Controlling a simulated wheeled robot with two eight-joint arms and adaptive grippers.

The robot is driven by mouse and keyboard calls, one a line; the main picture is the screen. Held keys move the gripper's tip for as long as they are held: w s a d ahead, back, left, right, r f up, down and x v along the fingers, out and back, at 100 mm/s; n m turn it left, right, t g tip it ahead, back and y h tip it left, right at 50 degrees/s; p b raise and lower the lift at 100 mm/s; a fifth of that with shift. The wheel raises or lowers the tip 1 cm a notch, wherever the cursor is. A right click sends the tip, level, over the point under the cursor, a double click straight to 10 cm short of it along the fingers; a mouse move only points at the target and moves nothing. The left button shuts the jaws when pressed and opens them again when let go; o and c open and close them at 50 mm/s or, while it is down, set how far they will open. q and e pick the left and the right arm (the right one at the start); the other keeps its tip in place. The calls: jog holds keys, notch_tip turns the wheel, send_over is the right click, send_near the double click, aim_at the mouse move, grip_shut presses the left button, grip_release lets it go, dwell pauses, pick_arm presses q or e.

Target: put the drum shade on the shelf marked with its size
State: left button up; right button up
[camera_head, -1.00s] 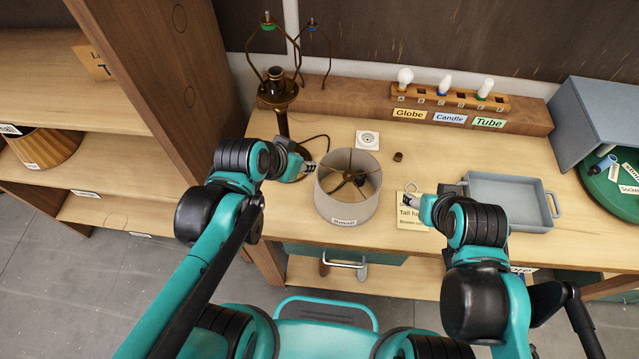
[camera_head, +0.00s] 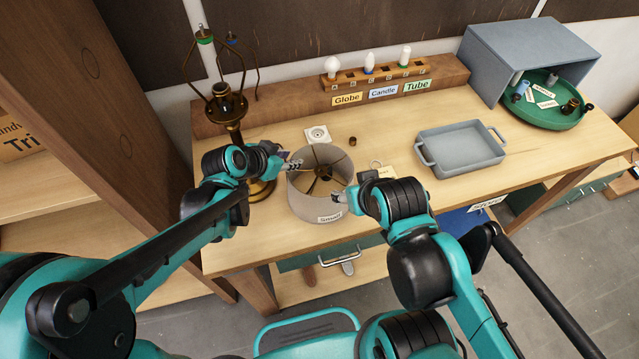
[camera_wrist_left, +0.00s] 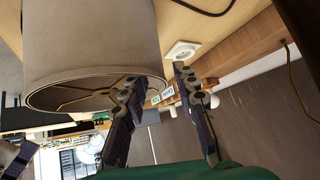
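The drum shade (camera_head: 305,204) is grey-beige and open at the top. It stands near the front edge of the workbench, with a small label on its front that seems to read "Small". My left gripper (camera_head: 292,165) is at its left rim, fingers spread. In the left wrist view the shade (camera_wrist_left: 85,38) fills the upper left; one finger of the left gripper (camera_wrist_left: 162,88) overlaps its opening and the other is outside. My right gripper (camera_head: 341,197) is at the shade's right front side; its finger gap is too small to make out. The shelf size labels are not readable.
A brass lamp base (camera_head: 228,108) stands close behind the left gripper. A grey tray (camera_head: 460,148) and a green turntable (camera_head: 548,116) are to the right. A bulb rack (camera_head: 375,78) is at the back. Wooden shelves (camera_head: 50,190) stand at the left, beyond an upright panel.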

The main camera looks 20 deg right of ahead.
aim_at(303, 158)
pick_arm(q)
jog(key=b+x, duration=0.1)
jog(key=x, duration=0.4)
grip_shut()
